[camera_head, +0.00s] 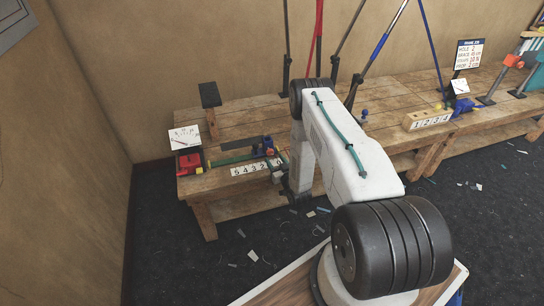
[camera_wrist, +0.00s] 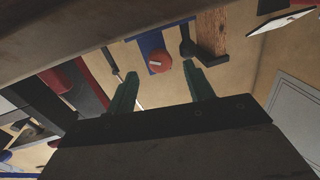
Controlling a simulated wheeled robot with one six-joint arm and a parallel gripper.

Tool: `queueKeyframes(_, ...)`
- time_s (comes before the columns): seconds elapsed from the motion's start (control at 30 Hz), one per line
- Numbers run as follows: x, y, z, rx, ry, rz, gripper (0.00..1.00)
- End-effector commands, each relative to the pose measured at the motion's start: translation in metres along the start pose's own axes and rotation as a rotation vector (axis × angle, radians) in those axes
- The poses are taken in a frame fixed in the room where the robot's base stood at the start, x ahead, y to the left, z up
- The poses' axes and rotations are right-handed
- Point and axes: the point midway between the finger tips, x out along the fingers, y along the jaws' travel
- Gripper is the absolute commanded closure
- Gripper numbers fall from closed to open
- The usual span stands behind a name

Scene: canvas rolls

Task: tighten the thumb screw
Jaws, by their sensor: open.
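In the wrist view, a round red knob (camera_wrist: 158,62) with a pale mark sits against a blue strip (camera_wrist: 150,42); it looks like the thumb screw. My gripper (camera_wrist: 160,71) is open, its two dark green fingers apart. The knob appears between the fingertips in the picture, and I see no contact. The gap in depth is hard to tell. In the head view, my arm bends down to the near edge of the left workbench, by a small blue fixture (camera_head: 267,143). The fingers and the red knob cannot be made out there.
A numbered strip (camera_head: 251,169), a green bar (camera_head: 232,159), a red-and-black block (camera_head: 190,161) and a dial card (camera_head: 184,137) are on the left bench (camera_head: 225,122). Upright rods stand behind. A numbered wooden block (camera_head: 427,121) sits farther right. Scraps litter the dark floor.

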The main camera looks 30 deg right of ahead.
Motion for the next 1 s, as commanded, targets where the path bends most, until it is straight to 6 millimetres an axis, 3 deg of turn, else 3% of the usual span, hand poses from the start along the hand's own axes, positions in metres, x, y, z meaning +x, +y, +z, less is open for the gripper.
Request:
queueKeyframes(0.23,0.034,0.000,0.000,0.001,0.002,0.000,0.48)
queueKeyframes(0.6,0.040,0.000,0.000,0.002,0.000,0.001,0.48)
queueKeyframes(0.77,0.040,0.000,0.000,0.002,0.000,0.001,0.91)
queueKeyframes(1.0,0.040,0.000,0.000,0.057,0.008,0.000,0.91)
